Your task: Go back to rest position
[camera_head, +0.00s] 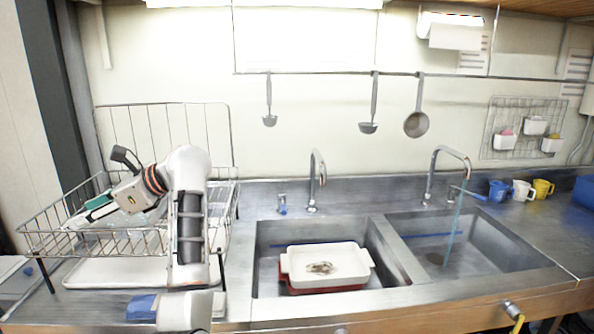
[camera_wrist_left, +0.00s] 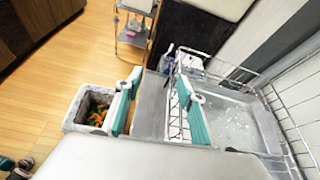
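My left gripper (camera_head: 92,211) is over the left part of the wire dish rack (camera_head: 135,244), with its teal fingers pointing left. In the left wrist view the two fingers (camera_wrist_left: 158,106) stand well apart with nothing between them, so it is open and empty. A white tray (camera_head: 292,262) with a small brownish clump in it sits on a red tray (camera_head: 330,290) in the left sink basin, away from the gripper. My right gripper is not in view.
The rack's wires surround the left gripper. Faucets (camera_head: 316,182) rise behind the sink, and ladles (camera_head: 268,105) hang from a wall rail. Cups (camera_head: 522,190) stand at the right. A bin (camera_wrist_left: 88,108) with orange and green contents stands on the floor.

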